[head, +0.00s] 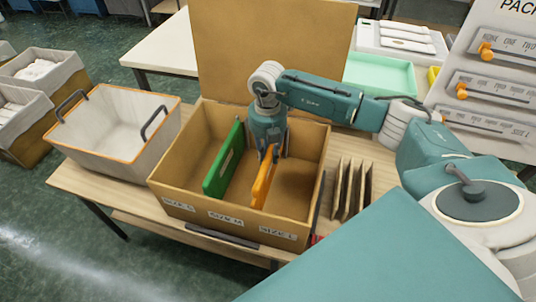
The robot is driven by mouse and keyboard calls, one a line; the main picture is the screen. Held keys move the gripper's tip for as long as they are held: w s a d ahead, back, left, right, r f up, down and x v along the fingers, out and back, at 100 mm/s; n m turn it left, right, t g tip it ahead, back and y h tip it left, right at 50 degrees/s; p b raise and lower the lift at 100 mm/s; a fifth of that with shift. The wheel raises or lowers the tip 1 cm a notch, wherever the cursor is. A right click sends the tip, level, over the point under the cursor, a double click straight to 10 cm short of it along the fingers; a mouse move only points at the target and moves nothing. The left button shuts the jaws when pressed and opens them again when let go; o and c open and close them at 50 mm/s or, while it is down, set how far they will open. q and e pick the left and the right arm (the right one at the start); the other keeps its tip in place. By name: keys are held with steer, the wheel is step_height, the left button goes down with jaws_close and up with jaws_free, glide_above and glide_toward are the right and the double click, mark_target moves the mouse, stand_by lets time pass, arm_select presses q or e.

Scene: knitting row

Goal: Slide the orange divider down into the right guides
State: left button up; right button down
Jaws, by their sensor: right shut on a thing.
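The orange divider (264,180) stands upright inside the brown box (172,192), right of the middle. My right gripper (270,150) reaches into the box from above and is shut on the top of the orange divider. The arm hides the divider's far end, and I cannot tell whether its lower edge sits in the right guides. A green divider (222,163) stands upright to the left, between the SIZE S and SIZE M labels. The SIZE L label is at the front right. My left gripper is not in view.
A grey bin with an orange rim (118,125) stands left of the box. Several thin brown panels (352,188) stand upright right of it. The box's tall back flap (225,50) rises behind. A green tray (381,75) and a slider panel (490,80) are farther right.

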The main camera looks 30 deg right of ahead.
steer(key=c, duration=1.4)
jaws_free()
steer(key=shift+r, duration=0.1)
step_height(320, 180, up, 12)
steer(key=shift+f, duration=0.1)
